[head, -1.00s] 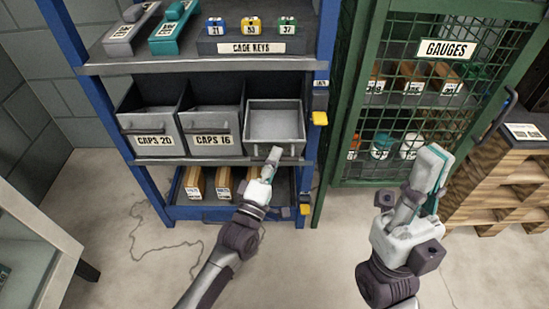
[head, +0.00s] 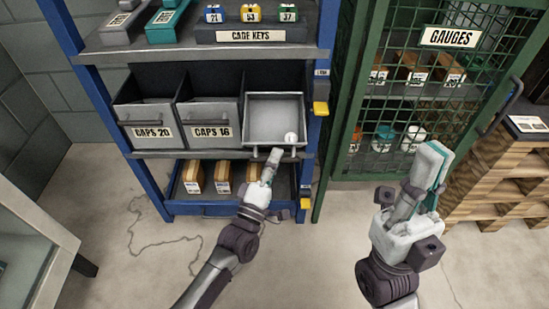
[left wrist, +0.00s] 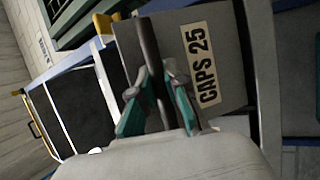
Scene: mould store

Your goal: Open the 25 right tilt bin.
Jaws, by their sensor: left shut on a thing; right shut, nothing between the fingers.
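The right tilt bin (head: 274,113) is tipped forward in its row, and I see down into its pale interior. A small round white thing (head: 291,138) lies inside near its front. In the left wrist view its front face (left wrist: 180,55) carries the label CAPS 25 (left wrist: 200,65). My left gripper (head: 273,158) is at the bin's front edge. In the left wrist view the left gripper (left wrist: 158,95) is shut on the bin's dark bar handle (left wrist: 149,45). My right gripper (head: 430,180) is shut and empty, held up in front of the green cage.
Bins CAPS 20 (head: 148,114) and CAPS 16 (head: 212,114) stand left of it. Boxes (head: 223,177) sit on the shelf below. A blue upright with yellow-tipped fittings (head: 320,108) is close on the right. The mesh gauges cage (head: 400,100) and wooden pallets (head: 500,180) stand further right.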

